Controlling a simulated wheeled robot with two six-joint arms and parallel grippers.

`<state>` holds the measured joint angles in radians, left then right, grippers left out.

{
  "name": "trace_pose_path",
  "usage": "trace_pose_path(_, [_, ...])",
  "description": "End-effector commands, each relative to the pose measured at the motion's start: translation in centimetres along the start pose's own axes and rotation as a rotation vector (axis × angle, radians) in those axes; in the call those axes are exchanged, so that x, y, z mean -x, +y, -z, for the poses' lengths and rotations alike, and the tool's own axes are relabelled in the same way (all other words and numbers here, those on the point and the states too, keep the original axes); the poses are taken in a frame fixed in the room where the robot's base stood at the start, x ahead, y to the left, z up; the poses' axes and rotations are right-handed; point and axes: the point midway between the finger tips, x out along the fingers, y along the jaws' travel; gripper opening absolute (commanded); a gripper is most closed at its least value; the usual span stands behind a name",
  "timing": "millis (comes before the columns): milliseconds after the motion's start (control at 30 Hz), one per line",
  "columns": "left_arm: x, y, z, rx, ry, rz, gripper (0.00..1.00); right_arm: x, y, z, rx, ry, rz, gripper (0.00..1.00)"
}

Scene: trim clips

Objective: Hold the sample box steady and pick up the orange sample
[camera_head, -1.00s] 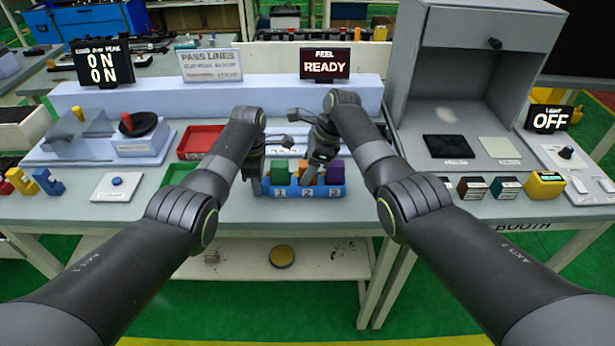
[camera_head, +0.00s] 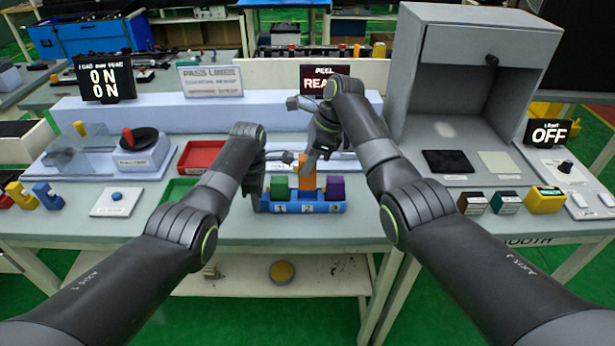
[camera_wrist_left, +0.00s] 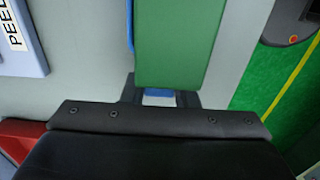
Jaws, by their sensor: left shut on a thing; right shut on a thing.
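The blue sample box (camera_head: 303,207) with slots numbered 1, 2 and 3 sits on the bench. A green sample (camera_head: 280,188) stands in slot 1 and a purple sample (camera_head: 333,187) in slot 3. My left gripper (camera_head: 262,202) is shut on the left end of the box; the left wrist view shows the green sample (camera_wrist_left: 178,40) close up. My right gripper (camera_head: 308,160) is shut on the orange sample (camera_head: 307,177), which stands higher than the other two above slot 2. Whether its lower end is clear of the box is hard to tell.
A red tray (camera_head: 201,156) and a green tray (camera_head: 172,190) lie left of the box. A grey booth (camera_head: 480,90) stands to the right, with several small sample blocks (camera_head: 505,202) before it. A READY sign (camera_head: 322,80) stands behind, partly covered by my right arm.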

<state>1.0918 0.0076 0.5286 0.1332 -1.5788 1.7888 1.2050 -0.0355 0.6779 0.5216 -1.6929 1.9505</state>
Motion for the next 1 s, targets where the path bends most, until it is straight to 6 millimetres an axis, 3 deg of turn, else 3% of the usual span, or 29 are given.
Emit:
trace_pose_path(200, [0.0,0.0,0.0,0.0,0.0,0.0,0.04,2.6,0.0,-1.1,0.001,0.001,0.001,0.04])
trace_pose_path(500, [0.0,0.0,0.0,0.0,0.0,0.0,0.04,2.9,0.0,-1.2,0.0,0.0,-0.001,0.04])
trace_pose_path(533, [0.0,0.0,0.0,0.0,0.0,0.0,0.29,2.9,0.0,-1.2,0.0,0.0,-0.001,0.04])
trace_pose_path(700, [0.0,0.0,0.0,0.0,0.0,0.0,0.52,2.9,0.0,-1.2,0.0,0.001,-0.001,0.04])
trace_pose_path(1000, [0.1,0.0,0.0,0.0,0.0,-0.001,0.52,2.9,0.0,-1.2,0.0,0.001,-0.001,0.04])
